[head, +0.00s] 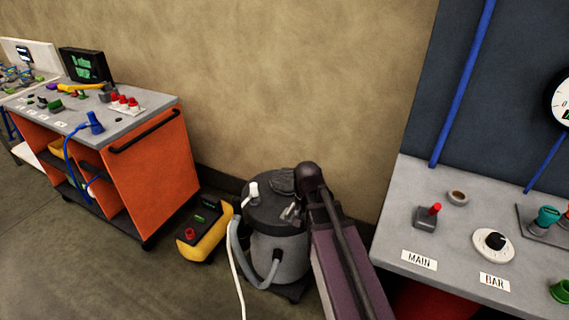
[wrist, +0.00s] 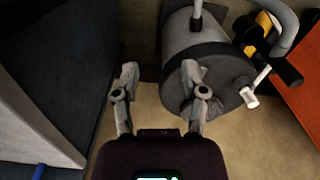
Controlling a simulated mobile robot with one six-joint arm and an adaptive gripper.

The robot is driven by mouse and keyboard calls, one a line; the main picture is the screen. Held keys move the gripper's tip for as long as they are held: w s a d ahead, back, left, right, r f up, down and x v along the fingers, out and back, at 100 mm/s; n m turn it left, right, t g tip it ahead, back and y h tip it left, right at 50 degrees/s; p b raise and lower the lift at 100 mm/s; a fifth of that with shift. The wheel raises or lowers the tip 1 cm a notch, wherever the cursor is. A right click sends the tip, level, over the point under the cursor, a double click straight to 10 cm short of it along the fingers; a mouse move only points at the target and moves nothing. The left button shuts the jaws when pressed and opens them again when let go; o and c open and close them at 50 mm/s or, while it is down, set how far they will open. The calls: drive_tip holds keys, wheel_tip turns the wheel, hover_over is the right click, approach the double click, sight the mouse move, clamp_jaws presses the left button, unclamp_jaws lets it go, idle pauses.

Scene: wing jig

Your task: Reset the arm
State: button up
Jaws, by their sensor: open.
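My gripper shows in the wrist view (wrist: 162,82) with its two fingers spread apart and nothing between them. In the head view my arm (head: 345,250) reaches up from the lower middle, and its end is in front of the grey vacuum drum (head: 279,245). The gripper (head: 292,212) is partly hidden there by the arm's dark end. The drum also fills the upper right of the wrist view (wrist: 205,60). The right finger overlaps the drum in that picture; I cannot tell the gap between them.
An orange cart (head: 155,175) with tools stands at left. A yellow box (head: 204,232) sits on the floor between cart and drum. A grey bench (head: 400,215) with a red-tipped switch (head: 428,215) and a dial (head: 493,244) is at right. A beige wall (head: 290,80) is behind.

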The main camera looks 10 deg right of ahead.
drive_tip(key=s+n, duration=0.4)
drive_tip(key=s, duration=0.1)
drive_tip(key=shift+s+n, duration=0.4)
